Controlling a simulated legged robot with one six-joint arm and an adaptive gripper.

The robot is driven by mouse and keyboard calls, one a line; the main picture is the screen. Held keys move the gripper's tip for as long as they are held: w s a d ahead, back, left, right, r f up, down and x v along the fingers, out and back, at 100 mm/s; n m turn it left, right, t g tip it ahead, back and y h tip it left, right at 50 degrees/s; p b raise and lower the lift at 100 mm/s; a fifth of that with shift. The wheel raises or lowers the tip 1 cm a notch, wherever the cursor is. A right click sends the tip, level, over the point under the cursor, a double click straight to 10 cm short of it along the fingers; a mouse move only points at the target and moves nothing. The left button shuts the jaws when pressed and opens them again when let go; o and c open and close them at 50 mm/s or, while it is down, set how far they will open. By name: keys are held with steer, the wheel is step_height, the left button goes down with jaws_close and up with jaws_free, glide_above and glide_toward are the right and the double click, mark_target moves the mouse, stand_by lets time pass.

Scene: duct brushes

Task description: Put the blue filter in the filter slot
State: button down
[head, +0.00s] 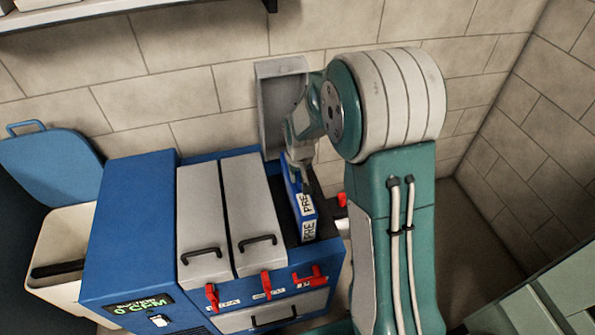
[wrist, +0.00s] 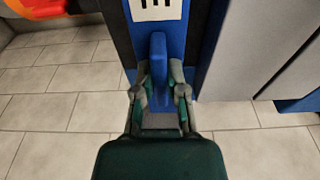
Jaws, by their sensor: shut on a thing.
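The blue filter (head: 292,186) stands at the open right-hand bay of the blue machine, with white PRE labels near its front end. My gripper (head: 301,163) is above it, shut on its blue grip tab, which shows between the fingers in the wrist view (wrist: 158,55). The filter slot (head: 286,212) is the dark opening around the filter. The filter's lower part is hidden, so I cannot tell how deep it sits. The slot's grey lid (head: 273,110) stands open behind, partly covered by my arm.
Two grey lids (head: 203,225) to the left are closed, with black handles. Red latches (head: 267,284) line the machine's front. A cream bin (head: 65,235) with a raised blue lid (head: 50,165) stands at the left. A block wall is close behind.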

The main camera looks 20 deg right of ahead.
step_height(320, 180, down, 10)
steer(key=shift+f, duration=0.25)
stand_by(1.2)
steer(key=c, duration=0.6)
jaws_free()
steer(key=shift+s, duration=0.1)
steer(key=r, duration=0.3)
steer(key=s+r, duration=0.1)
steer(key=r, duration=0.7)
steer(key=shift+s+r, duration=0.25)
steer(key=shift+s, duration=0.1)
steer(key=shift+r, duration=2.6)
